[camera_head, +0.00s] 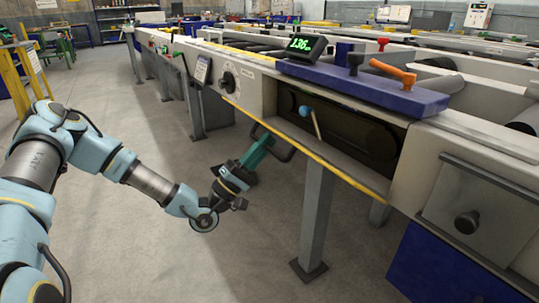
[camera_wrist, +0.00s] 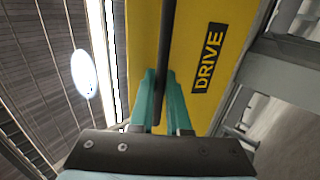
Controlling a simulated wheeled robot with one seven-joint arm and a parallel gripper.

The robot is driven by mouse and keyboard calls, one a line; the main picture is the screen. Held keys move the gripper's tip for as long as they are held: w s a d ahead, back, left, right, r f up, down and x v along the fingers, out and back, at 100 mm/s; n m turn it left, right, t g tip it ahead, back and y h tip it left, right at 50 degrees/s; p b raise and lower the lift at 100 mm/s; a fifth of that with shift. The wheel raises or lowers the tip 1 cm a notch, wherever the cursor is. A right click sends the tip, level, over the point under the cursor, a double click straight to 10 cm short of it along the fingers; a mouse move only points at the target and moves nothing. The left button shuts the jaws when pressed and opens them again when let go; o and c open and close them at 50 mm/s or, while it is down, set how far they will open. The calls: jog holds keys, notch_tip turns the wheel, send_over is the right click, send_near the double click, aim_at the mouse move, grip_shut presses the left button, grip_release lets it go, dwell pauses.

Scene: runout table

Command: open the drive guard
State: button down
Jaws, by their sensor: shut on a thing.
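The drive guard (camera_head: 340,169) stands swung outward along its long lower side in the head view, its yellow edge facing me. Above it, the dark bay in the machine's side is exposed. In the wrist view the guard's yellow outer face (camera_wrist: 228,22) carries the word DRIVE. A black bar handle (camera_wrist: 166,40) runs along that face; it shows below the edge in the head view (camera_head: 287,152). My gripper (camera_head: 268,138) is shut on the handle, its teal fingers (camera_wrist: 160,90) either side of it. The exact opening angle is hard to tell.
A blue ball-ended stick (camera_head: 305,112) shows at the bay. A blue shelf (camera_head: 360,88) above holds an orange-handled tool (camera_head: 392,72) and a green-lit display (camera_head: 306,46). A grey table leg (camera_head: 315,215) stands near my gripper. The floor (camera_head: 150,130) to the left is clear.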

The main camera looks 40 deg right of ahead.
jog(key=shift+h, duration=0.3)
jog(key=shift+a+f+b, duration=0.25)
jog(key=shift+f+b, duration=0.75)
jog(key=shift+f, duration=0.1)
jog(key=shift+a+f+b, duration=0.25)
jog(key=shift+f+b, duration=0.75)
jog(key=shift+f, duration=0.05)
jog(key=c, duration=0.9)
grip_release()
jog(key=v, duration=1.1)
jog(key=shift+w, duration=0.1)
jog(key=shift+c, duration=0.3)
